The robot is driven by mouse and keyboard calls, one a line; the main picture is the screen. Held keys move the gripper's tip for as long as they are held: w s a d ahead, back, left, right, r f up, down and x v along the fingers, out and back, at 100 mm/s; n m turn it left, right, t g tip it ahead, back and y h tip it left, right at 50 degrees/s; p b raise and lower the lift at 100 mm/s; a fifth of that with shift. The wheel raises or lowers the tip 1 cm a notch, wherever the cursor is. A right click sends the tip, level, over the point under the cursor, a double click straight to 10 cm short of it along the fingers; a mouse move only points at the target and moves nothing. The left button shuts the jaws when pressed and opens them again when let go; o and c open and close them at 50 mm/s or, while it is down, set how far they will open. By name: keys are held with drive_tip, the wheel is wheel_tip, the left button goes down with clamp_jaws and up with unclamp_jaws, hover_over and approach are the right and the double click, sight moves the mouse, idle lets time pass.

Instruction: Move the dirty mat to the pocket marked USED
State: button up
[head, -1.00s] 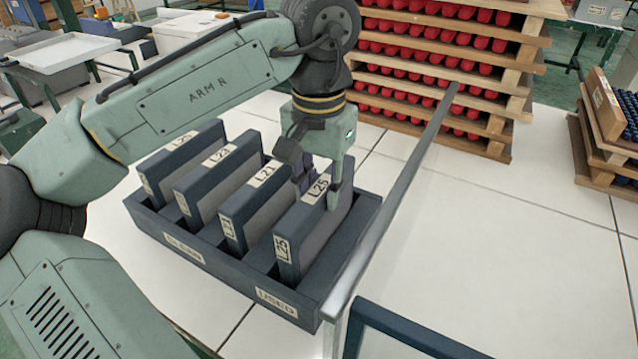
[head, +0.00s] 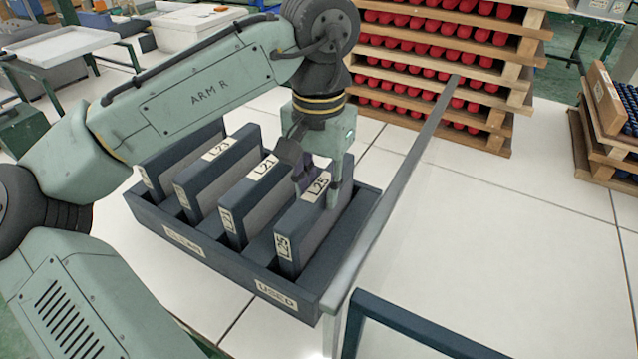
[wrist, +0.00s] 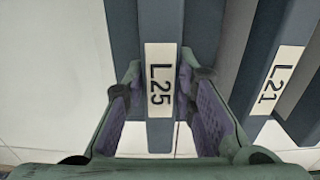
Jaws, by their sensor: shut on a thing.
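The mat labelled L25 (head: 313,224) stands upright in the dark rack (head: 215,262), the rightmost of several mats. Its lower part is hidden inside the rack. My gripper (head: 317,190) is shut on its top edge, with one finger on each side. The wrist view shows the fingers either side of the L25 label (wrist: 160,95). The USED label (head: 276,296) is on the rack's front wall, at the right end, below L25. An open slot (head: 345,238) shows right of L25. I cannot tell if L25 is seated at the bottom.
Mat L21 (head: 253,195) stands left of L25, with a gap between, and mat L23 (head: 215,168) is farther left. A grey metal rail (head: 405,180) runs close along the rack's right side. Crates of red items (head: 440,65) stand behind.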

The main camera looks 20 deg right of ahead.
drive_tip(key=o, duration=1.1)
drive_tip(key=shift+o, duration=0.2)
drive_tip(key=shift+r, duration=0.1)
wheel_tip(320, 180, up, 19)
drive_tip(key=p, duration=0.8)
drive_tip(key=shift+p, duration=0.35)
